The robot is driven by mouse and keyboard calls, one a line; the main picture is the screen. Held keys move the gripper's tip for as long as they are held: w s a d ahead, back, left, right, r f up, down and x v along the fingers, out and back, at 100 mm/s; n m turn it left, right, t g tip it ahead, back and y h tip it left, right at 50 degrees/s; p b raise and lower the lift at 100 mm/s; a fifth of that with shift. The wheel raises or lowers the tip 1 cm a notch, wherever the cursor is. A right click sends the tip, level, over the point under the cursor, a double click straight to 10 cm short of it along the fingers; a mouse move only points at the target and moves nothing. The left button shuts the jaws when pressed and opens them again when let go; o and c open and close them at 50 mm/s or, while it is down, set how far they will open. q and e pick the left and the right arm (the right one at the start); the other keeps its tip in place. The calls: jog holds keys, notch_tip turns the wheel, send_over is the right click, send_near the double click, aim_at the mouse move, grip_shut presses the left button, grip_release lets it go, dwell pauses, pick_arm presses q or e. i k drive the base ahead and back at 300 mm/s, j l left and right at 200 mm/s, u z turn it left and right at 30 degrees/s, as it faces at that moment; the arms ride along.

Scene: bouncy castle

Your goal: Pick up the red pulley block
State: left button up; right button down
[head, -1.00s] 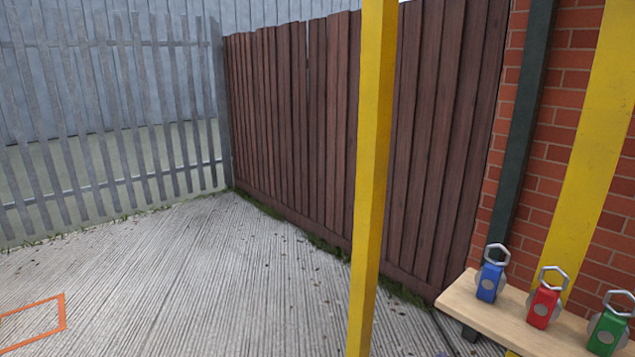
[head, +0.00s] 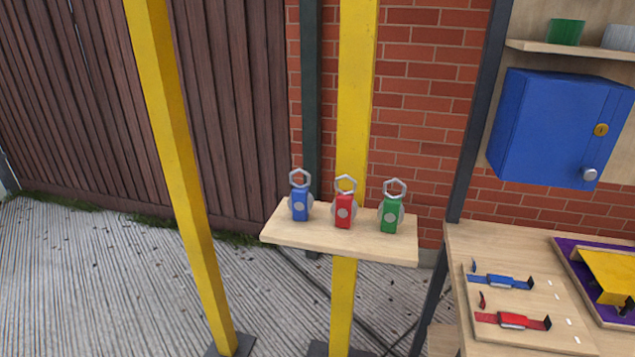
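The red pulley block (head: 343,210) stands upright in the middle of a small wooden shelf (head: 330,243), with a grey hexagonal ring on top and a round grey disc on its face. A blue pulley block (head: 299,204) stands to its left and a green pulley block (head: 391,214) to its right, with gaps between them. Neither of my grippers shows in the head view.
A yellow post (head: 180,170) stands left of the shelf, and another yellow post (head: 355,100) runs behind it. At right, a wooden workbench (head: 470,240) holds blue and red straps, below a blue wall cabinet (head: 550,125). Concrete floor (head: 90,280) is open at left.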

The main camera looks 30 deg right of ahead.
aim_at(344, 208)
jog(key=z, duration=1.1)
